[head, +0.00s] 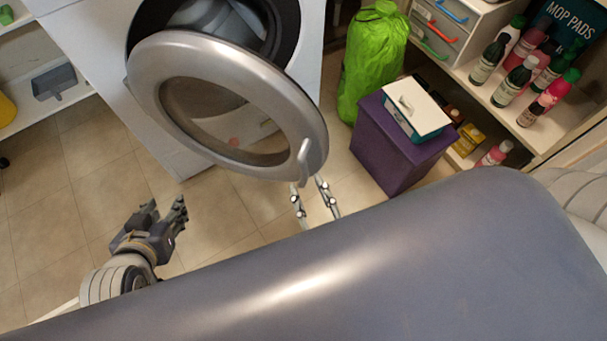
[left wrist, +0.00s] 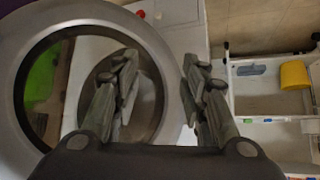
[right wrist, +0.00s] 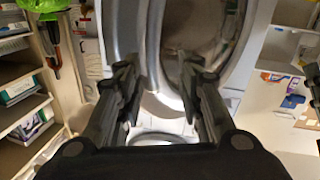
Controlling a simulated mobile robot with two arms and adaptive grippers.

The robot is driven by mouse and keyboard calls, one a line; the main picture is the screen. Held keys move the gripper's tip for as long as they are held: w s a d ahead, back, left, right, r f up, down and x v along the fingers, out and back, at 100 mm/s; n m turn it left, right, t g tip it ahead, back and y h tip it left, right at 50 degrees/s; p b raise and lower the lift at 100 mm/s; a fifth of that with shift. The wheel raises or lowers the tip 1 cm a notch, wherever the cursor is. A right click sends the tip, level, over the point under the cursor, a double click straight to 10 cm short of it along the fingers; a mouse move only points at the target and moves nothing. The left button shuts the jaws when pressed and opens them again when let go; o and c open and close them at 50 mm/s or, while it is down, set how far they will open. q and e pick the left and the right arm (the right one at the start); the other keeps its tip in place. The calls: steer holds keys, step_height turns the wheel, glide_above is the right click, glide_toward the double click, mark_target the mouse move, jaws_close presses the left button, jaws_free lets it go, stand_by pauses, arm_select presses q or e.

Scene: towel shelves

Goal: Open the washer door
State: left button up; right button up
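The washer door (head: 255,75), a round grey ring with a glass middle, stands swung out from the white washer (head: 80,40), and part of the dark drum opening (head: 285,25) shows behind it. Its handle (head: 304,160) is on the lower right of the ring. My right gripper (head: 313,194) is open just below the handle, with nothing seen between its fingers; in the right wrist view its fingers (right wrist: 158,80) are apart in front of the door. My left gripper (head: 162,215) is open and empty, left of and below the door; its spread fingers show in the left wrist view (left wrist: 158,68).
A purple bin (head: 400,145) with a white-topped box (head: 418,108) on it stands right of the door. A green bag (head: 372,60) is behind it. Shelves with several bottles (head: 515,80) are at the right. Tiled floor is clear at the left.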

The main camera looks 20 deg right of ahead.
steer(key=s, duration=0.7)
steer(key=shift+s+d, duration=0.1)
steer(key=shift+c, duration=0.3)
